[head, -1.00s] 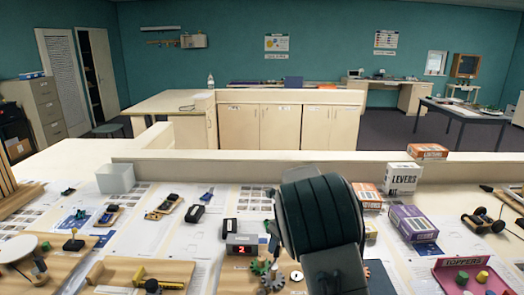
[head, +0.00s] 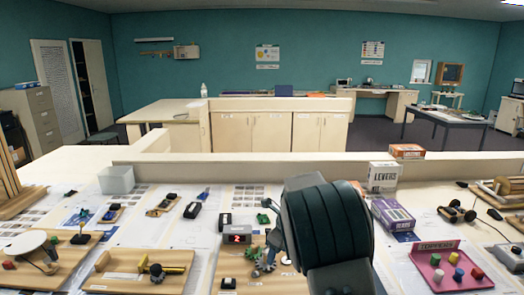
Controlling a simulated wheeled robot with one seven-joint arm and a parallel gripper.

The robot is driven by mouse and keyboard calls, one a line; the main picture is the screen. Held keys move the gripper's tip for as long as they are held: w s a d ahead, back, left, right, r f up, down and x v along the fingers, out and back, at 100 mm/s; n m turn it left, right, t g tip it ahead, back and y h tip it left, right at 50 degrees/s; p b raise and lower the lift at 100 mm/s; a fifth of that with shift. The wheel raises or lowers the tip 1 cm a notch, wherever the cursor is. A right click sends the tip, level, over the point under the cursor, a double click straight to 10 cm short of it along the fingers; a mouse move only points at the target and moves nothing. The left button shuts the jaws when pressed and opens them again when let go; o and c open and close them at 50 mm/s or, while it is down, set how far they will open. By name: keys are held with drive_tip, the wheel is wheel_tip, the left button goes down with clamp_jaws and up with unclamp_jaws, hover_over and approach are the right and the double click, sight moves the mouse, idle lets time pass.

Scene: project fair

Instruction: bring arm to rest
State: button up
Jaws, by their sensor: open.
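My arm's dark green, rounded link (head: 326,222) fills the lower middle of the head view, raised over the near table. My gripper (head: 271,226) shows only in part at the left side of that link, small and dark grey, with its jaws open. I see nothing held in it. The rest of it is hidden behind the link. Below and left of it are a grey box with a red digit display (head: 236,234) and gears on a wooden board.
The table holds a white bin (head: 117,179), a Levers kit box (head: 383,177), a purple box (head: 393,214), an orange box (head: 407,151), a pink Toppers tray (head: 420,262) and wooden boards. A low cream partition (head: 250,160) runs along the back. Papers between items leave small gaps.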

drive_tip(key=s+d+r+n+b, duration=0.2)
drive_tip(key=s+d+r+n, duration=0.1)
drive_tip(key=s+n, duration=0.4)
drive_tip(key=s+d+r+n+b, duration=0.1)
drive_tip(key=s+d+r+n, duration=0.3)
drive_tip(key=s, duration=0.4)
drive_tip(key=s+d+f+n+t+h+b, duration=0.1)
drive_tip(key=s+n, duration=0.6)
drive_tip(key=s, duration=0.2)
drive_tip(key=s+d+f+n+h+b, duration=0.1)
drive_tip(key=s+d+f+n+b, duration=0.1)
drive_tip(key=s+n, duration=0.6)
drive_tip(key=shift+s+t, duration=0.4)
idle(0.5)
